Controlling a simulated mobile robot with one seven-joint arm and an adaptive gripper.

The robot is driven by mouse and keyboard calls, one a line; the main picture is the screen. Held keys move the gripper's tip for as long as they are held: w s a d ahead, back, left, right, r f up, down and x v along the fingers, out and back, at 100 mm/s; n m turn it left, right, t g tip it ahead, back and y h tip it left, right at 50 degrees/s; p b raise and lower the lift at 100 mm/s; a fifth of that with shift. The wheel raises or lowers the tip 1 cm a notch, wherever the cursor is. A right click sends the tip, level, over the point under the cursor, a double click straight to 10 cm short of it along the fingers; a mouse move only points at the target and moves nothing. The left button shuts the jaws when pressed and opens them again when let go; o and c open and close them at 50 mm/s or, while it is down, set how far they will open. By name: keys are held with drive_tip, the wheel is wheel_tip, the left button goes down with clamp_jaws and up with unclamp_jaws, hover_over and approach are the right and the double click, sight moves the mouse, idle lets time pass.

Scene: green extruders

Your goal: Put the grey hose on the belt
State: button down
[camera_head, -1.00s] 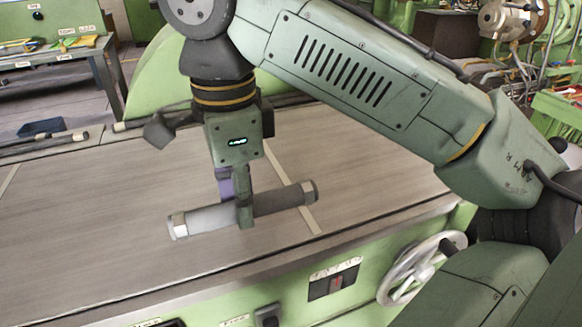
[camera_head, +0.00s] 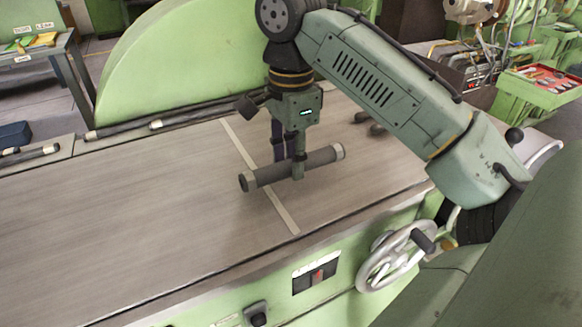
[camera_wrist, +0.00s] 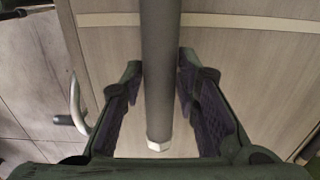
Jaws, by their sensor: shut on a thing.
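The grey hose (camera_head: 268,175) is a straight tube with metal end fittings. My gripper (camera_head: 290,168) is shut on it near its middle, with the hose lying crosswise between the fingers. The hose is about level, over the pale strip on the belt (camera_head: 130,215); I cannot tell whether it touches the surface or hangs just above. In the wrist view the hose (camera_wrist: 160,75) runs lengthwise between the two dark finger pads, its metal end fitting at the bottom. The belt is a wide, flat grey-brown surface.
A green rounded guard (camera_head: 170,60) rises behind the belt. Dark rods (camera_head: 130,130) lie along the back edge. A handwheel (camera_head: 395,262) is at the front right. A bench (camera_head: 50,50) stands far left. The left of the belt is clear.

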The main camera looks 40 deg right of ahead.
drive_tip(key=shift+f+p, duration=0.35)
drive_tip(key=shift+f, duration=1.25)
drive_tip(key=shift+f, duration=0.2)
drive_tip(key=c, duration=1.2)
unclamp_jaws()
wheel_tip(320, 180, up, 12)
drive_tip(key=p, duration=0.5)
drive_tip(key=shift+r, duration=0.2)
